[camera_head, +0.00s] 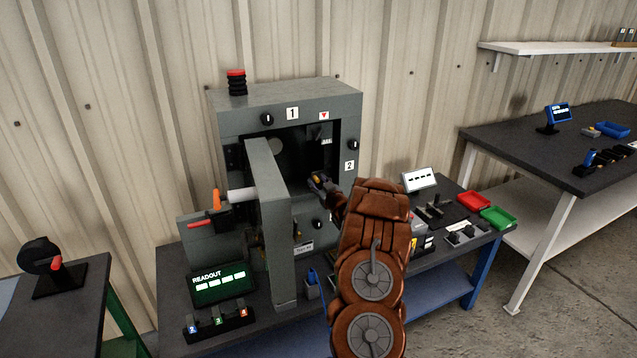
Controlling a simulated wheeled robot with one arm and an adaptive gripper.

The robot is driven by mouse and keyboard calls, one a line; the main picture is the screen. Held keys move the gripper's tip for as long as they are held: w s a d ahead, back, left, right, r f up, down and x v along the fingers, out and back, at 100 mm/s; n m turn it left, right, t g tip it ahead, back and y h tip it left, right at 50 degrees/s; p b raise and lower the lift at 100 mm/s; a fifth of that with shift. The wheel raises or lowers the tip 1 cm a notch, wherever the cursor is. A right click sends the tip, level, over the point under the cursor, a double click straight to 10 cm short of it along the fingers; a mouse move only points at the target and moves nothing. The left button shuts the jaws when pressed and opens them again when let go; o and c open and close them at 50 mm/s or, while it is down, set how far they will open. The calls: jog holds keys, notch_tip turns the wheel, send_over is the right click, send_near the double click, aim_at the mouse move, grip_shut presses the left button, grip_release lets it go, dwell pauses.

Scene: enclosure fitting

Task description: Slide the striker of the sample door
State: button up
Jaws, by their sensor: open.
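The grey enclosure (290,98) stands on the bench with a dark opening in its front. Its grey door (270,220) is swung open and seen nearly edge-on. My gripper (316,181) is open at the right part of the opening, just right of the door's edge. I see nothing held in it. I cannot make out the striker for certain; my gripper and arm cover part of the right side of the frame.
A readout (222,285) and a switch block (219,322) stand at the bench's front left. Red (473,201) and green (497,217) trays lie at the right. A lever with an orange handle (216,199) is left of the door. Another table (540,130) stands far right.

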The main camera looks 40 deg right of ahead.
grip_shut()
dwell(0.7)
